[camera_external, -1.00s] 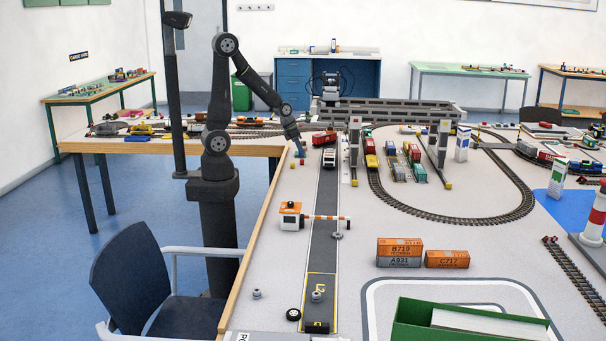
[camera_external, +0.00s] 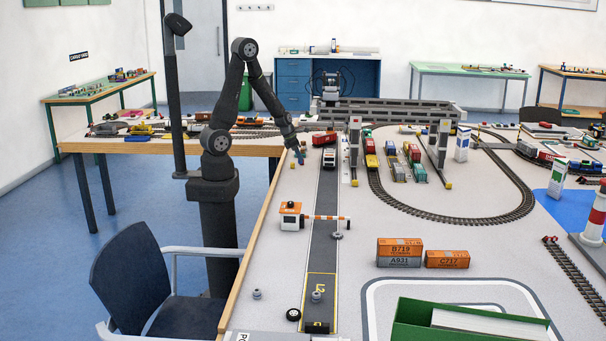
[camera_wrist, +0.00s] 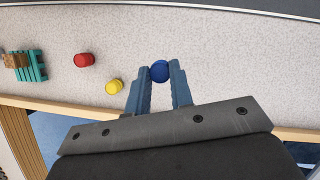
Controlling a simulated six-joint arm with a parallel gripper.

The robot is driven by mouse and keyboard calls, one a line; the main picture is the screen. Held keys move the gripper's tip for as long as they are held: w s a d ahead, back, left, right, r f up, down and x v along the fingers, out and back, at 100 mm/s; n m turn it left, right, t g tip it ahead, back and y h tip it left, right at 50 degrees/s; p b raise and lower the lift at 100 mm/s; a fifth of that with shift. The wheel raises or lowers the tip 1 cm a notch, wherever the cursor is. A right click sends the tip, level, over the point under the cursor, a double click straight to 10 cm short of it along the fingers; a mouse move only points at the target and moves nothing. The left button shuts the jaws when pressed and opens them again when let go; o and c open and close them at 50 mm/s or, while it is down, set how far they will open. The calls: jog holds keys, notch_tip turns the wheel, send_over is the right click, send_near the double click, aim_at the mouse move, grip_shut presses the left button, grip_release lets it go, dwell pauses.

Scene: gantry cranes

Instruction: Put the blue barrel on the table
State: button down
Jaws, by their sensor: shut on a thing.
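The blue barrel (camera_wrist: 160,71) is between the two blue fingers of my gripper (camera_wrist: 158,85) in the wrist view. My gripper is shut on it, over the light grey table top (camera_wrist: 228,55) near its wooden edge. In the external view my gripper (camera_external: 300,157) is low at the left edge of the table (camera_external: 276,260). The barrel is too small there to tell apart from the blue fingers. I cannot tell whether the barrel touches the table top.
A red barrel (camera_wrist: 84,60) and a yellow barrel (camera_wrist: 114,87) stand left of my gripper in the wrist view, with a teal pallet (camera_wrist: 38,65) further left. A red truck (camera_external: 324,138) and the grey road (camera_external: 326,215) lie to the right in the external view.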

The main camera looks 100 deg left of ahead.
jog(key=a+f, duration=0.2)
jog(key=a, duration=0.1)
jog(key=shift+s+a, duration=0.2)
jog(key=shift+f, duration=2.05)
jog(key=shift+f, duration=0.1)
jog(key=c, duration=1.3)
grip_release()
jog(key=v, duration=1.2)
jog(key=shift+x, duration=6.05)
